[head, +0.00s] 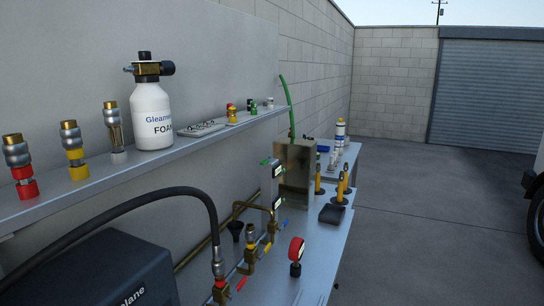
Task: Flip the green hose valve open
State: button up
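A green hose (287,97) rises from behind the steel tank (296,172) on the bench. A row of brass valves with small coloured levers runs along the bench below it. One has a red lever (241,284), and another has a yellow lever (267,248). I cannot tell which valve the green hose joins. My gripper is not in view.
A shelf (150,178) above the bench holds a white foam bottle (152,112) and several coloured couplings. A black hose (150,194) arches over a dark machine (95,272). A red gauge (296,252) and yellow-black tools (340,188) stand on the bench. Open floor (420,230) lies right.

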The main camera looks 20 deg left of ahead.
aim_at(263, 162)
jog(key=i, duration=0.95)
jog(key=u, duration=3.2)
